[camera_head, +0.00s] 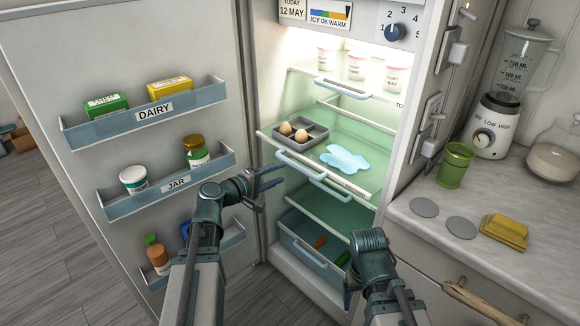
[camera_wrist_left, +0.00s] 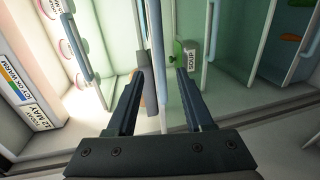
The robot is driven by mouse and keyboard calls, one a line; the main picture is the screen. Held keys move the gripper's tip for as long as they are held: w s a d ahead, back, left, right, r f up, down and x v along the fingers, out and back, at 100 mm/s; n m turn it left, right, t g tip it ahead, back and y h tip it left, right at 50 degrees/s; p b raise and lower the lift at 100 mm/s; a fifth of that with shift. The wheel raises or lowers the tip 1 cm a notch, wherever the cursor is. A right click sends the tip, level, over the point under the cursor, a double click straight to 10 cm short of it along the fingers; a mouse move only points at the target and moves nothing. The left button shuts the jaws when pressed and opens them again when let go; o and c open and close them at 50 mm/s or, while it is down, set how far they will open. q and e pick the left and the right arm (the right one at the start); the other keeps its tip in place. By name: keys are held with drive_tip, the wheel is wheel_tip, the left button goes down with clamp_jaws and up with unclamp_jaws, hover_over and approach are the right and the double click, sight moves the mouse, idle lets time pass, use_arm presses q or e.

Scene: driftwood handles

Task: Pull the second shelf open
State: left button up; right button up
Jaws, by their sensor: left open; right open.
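The second shelf (camera_head: 372,160) is a green-tinted glass shelf inside the open fridge. It carries a grey tray with eggs (camera_head: 300,133) and a pale blue spill (camera_head: 345,158). A light blue bar handle (camera_head: 300,166) is at its front edge, and another light blue bar (camera_head: 332,188) shows just below right. My left gripper (camera_head: 268,180) is open just left of and in front of this handle. In the left wrist view, my left gripper (camera_wrist_left: 158,98) is open, with a light blue bar (camera_wrist_left: 155,50) beyond and between its fingers. My right arm is low in front; its fingers are hidden.
The fridge door (camera_head: 60,60) stands open at left with loaded racks. A top shelf with pink-labelled tubs (camera_head: 357,65) is above, a drawer (camera_head: 300,245) below. A counter (camera_head: 410,205) at right holds a blender (camera_head: 495,125), green cup (camera_head: 455,165) and yellow block (camera_head: 504,231).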

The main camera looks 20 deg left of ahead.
use_arm(q)
drive_tip(key=shift+p+v, duration=0.4)
drive_tip(key=shift+v, duration=2.25)
drive_tip(key=s+d+f+m+g, duration=0.3)
drive_tip(key=d+f+m+g, duration=0.15)
drive_tip(key=d, duration=0.35)
drive_tip(key=s+d+f+m+g, duration=0.35)
drive_tip(key=d+f, duration=0.25)
drive_tip(key=d, duration=0.2)
drive_tip(key=s+d+f+m+g+y, duration=0.4)
drive_tip(key=s+f+m+g+y, duration=0.25)
drive_tip(key=s+m+y, duration=0.35)
wheel_tip(320, 180, up, 16)
drive_tip(key=s+n+h+p, duration=0.1)
drive_tip(key=n+p, duration=0.1)
drive_tip(key=p, duration=1.5)
drive_tip(key=shift+s+a+r+t, duration=0.15)
drive_tip(key=shift+s+a+t, duration=0.1)
drive_tip(key=shift+s+t, duration=0.1)
